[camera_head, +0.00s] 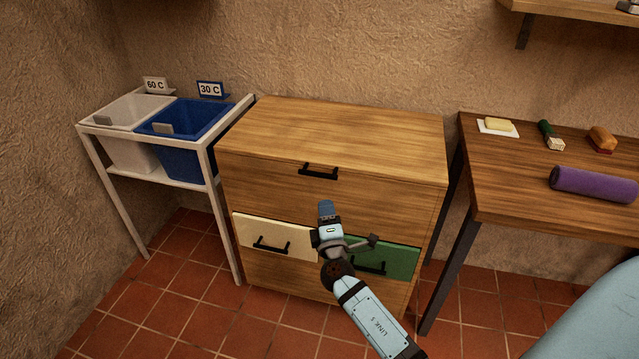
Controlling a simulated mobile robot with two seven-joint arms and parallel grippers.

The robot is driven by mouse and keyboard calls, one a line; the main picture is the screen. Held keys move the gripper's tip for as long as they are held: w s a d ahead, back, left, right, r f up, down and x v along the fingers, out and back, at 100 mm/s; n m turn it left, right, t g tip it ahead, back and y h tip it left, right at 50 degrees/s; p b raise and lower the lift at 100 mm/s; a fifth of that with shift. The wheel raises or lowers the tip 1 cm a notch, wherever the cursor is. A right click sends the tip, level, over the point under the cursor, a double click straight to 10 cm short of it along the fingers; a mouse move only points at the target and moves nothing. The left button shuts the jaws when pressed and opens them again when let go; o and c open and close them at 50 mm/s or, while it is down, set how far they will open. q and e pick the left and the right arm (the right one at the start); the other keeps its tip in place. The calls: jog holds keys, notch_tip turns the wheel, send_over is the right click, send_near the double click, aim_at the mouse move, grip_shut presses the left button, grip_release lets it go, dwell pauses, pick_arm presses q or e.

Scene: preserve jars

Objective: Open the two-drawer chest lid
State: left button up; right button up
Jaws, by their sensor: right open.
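The wooden chest (280,197) stands against the wall in the middle of the view. Its flat top lid (350,130) is closed, with a black bar handle (318,171) at the upper front. Below are two drawers side by side, a cream one (262,232) on the left and a green one (402,262) on the right, each with a black handle; both look shut. My right gripper (346,222) is open and empty in front of the chest, below the lid handle and over the inner edges of the drawers. It hides part of the green drawer. My left gripper is not in view.
A white rack (228,230) at left holds a white bin (128,140) and a blue bin (180,150). A wooden table (500,180) at right carries a purple roll (592,184) and small items. Tiled floor (200,320) lies clear in front of the rack.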

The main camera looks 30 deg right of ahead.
aim_at(319, 174)
jog(key=x, duration=1.3)
jog(key=shift+r+p, duration=0.1)
jog(key=shift+p, duration=0.25)
grip_shut()
